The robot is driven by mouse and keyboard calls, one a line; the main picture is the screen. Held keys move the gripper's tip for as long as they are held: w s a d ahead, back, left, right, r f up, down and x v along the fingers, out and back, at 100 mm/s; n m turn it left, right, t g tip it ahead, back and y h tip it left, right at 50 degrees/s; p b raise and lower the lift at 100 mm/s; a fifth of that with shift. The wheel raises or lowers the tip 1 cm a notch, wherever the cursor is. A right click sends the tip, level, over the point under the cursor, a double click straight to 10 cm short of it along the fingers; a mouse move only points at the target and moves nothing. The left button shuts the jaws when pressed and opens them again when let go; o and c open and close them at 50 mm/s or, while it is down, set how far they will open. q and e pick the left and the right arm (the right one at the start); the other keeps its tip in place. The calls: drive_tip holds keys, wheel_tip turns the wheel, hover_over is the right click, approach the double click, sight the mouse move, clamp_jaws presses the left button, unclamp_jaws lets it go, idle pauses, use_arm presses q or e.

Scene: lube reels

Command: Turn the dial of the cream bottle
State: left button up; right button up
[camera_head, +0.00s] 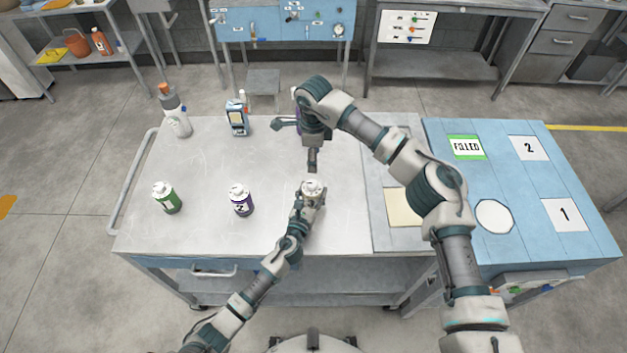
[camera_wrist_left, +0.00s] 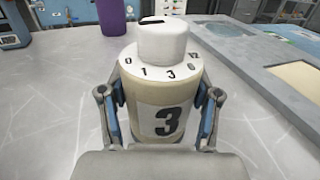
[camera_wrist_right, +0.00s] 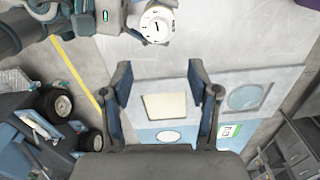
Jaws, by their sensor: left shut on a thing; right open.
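The cream bottle (camera_wrist_left: 160,100) carries a black 3 and has a white dial (camera_wrist_left: 163,45) on top, with numbers on the white collar around it. My left gripper (camera_head: 308,196) is shut around the bottle's sides, and the bottle stands upright between its fingers. The bottle's white top (camera_head: 312,187) also shows in the head view, and its dial with a dark mark shows in the right wrist view (camera_wrist_right: 155,27). My right gripper (camera_head: 313,168) is above and just behind the bottle in the head view. Its fingers (camera_wrist_right: 165,95) are apart and empty.
A green bottle (camera_head: 167,199) and a purple bottle (camera_head: 241,201) stand to the left on the cart top (camera_head: 200,235). A spray bottle (camera_head: 176,115) and a blue carton (camera_head: 237,119) stand farther back. A blue table (camera_head: 520,235) with labelled spots is at right.

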sight(315, 182)
wheel_tip(315, 182, down, 11)
drive_tip(key=shift+d+f, duration=0.15)
drive_tip(key=shift+f, duration=0.05)
clamp_jaws()
idle(0.3)
